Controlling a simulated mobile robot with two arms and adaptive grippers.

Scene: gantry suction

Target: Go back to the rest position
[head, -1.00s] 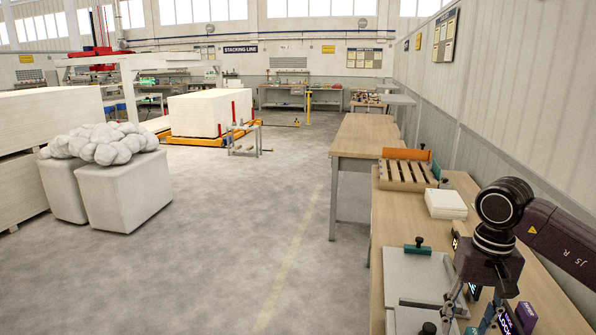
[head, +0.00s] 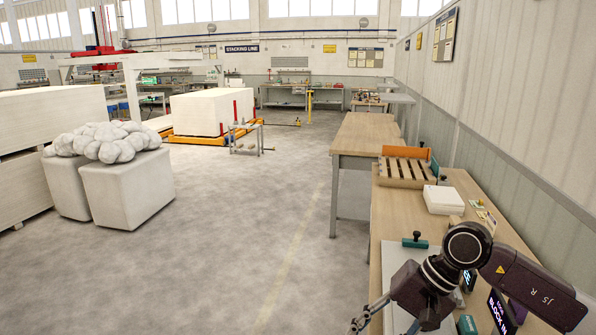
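My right gripper (head: 388,325) hangs from the dark wrist at the bottom edge of the head view, over the near left edge of the wooden workbench (head: 455,186). Its two fingers stand apart, so it looks open, and nothing shows between them; the picture's lower edge cuts off part of the fingers. My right arm reaches in from the lower right and covers part of the bench. My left gripper is not in view.
Beyond are a white stack (head: 443,200) and a slatted wooden rack (head: 404,172). A second table (head: 366,133) stands further off.

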